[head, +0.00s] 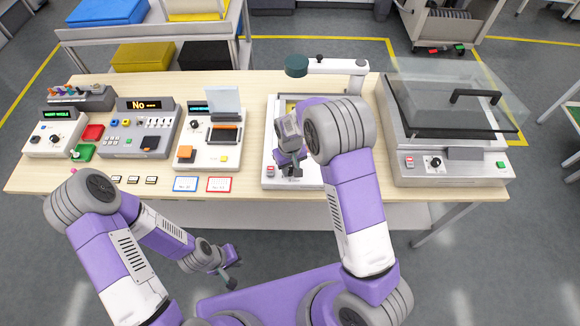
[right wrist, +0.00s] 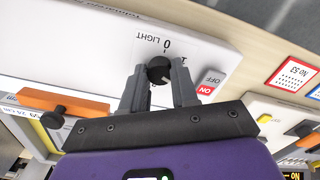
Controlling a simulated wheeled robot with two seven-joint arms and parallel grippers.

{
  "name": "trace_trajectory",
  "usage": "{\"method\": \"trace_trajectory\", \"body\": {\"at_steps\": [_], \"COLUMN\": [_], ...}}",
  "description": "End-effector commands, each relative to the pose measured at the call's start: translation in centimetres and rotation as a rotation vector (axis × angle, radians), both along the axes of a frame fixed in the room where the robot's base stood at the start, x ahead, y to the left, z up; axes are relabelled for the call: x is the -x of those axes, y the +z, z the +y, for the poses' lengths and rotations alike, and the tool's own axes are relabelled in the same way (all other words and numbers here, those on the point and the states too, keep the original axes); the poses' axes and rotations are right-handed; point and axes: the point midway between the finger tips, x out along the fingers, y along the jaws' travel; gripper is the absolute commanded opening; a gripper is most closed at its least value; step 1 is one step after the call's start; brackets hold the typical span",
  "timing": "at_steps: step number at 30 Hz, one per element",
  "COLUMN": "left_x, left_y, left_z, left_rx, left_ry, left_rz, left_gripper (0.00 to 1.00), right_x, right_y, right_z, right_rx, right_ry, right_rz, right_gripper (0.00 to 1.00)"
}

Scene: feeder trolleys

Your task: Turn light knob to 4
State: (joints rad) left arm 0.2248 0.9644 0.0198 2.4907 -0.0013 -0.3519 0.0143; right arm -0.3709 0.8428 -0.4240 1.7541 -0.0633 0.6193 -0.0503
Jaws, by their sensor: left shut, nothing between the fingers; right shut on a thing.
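The light knob (right wrist: 158,69) is a small dark round knob on a white panel, with "LIGHT", a "0" and a "1" printed near it in the right wrist view. My right gripper (right wrist: 159,82) is shut on it, one finger on each side. Which number the knob points to I cannot tell. In the head view my right gripper (head: 290,170) is over the front of the white station (head: 268,140) and hides the knob. My left gripper (head: 232,277) is shut and empty, low in front of the table.
A red ON/OFF switch (right wrist: 205,90) sits close beside the knob. A white arm with a dark green head (head: 297,66) stands above the station. A machine with a clear raised lid (head: 455,105) is to the right; several control boxes stand to the left.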

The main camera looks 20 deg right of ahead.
Motion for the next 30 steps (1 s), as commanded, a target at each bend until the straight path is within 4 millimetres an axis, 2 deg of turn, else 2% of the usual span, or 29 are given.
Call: {"method": "trace_trajectory", "body": {"at_steps": [30], "left_x": [0.0], "left_y": [2.5], "left_z": [0.0], "left_rx": [0.0], "left_ry": [0.0], "left_rz": [0.0], "left_gripper": [0.0], "right_x": [-0.1], "right_y": [0.2], "right_z": [0.0], "right_rx": [0.001], "right_ry": [-0.965], "right_rz": [-0.002], "right_gripper": [0.0]}}
